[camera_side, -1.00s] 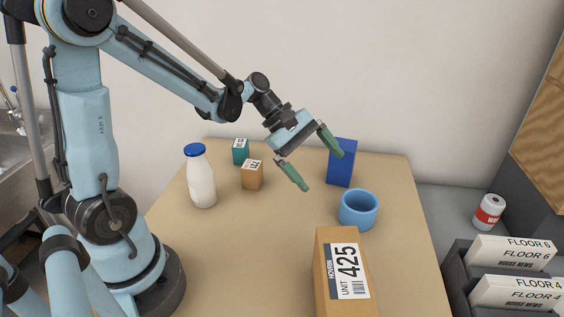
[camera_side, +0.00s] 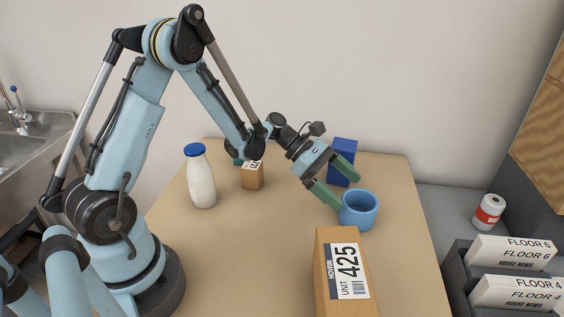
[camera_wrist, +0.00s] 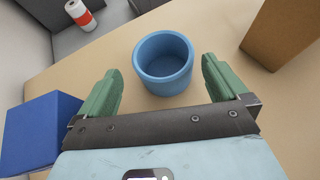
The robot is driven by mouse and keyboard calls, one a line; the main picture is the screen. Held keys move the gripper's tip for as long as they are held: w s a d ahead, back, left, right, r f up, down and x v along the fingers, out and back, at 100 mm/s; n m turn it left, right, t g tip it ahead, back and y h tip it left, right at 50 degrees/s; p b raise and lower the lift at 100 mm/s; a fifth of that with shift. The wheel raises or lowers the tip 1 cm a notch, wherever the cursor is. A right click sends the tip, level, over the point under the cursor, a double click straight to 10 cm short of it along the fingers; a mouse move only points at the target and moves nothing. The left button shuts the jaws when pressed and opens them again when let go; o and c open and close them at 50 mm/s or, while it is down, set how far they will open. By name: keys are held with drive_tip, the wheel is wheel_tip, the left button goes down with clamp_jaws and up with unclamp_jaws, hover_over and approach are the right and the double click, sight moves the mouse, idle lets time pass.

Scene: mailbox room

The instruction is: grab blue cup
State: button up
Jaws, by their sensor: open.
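The blue cup (camera_side: 358,210) stands upright on the table, right of its middle. My gripper (camera_side: 340,188) is open, with its green fingers just left of and behind the cup in the side view. In the wrist view, the cup (camera_wrist: 163,64) is ahead of my gripper (camera_wrist: 160,88), roughly centred between the two green fingers. Its near wall reaches about level with the fingertips in that picture. The cup's inside looks empty. I cannot tell whether a finger touches the cup.
A blue box (camera_side: 343,163) stands close behind the fingers. A tall cardboard parcel (camera_side: 341,272) stands in front of the cup. A milk bottle (camera_side: 200,176) and a small brown box (camera_side: 252,177) are to the left.

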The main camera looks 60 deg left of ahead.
sight(360, 201)
drive_tip(key=shift+x, duration=2.8)
drive_tip(key=shift+s+d+r, duration=0.1)
drive_tip(key=shift+d+r, duration=0.05)
drive_tip(key=shift+r, duration=0.05)
drive_tip(key=c, duration=0.8)
drive_tip(key=shift+r, duration=0.1)
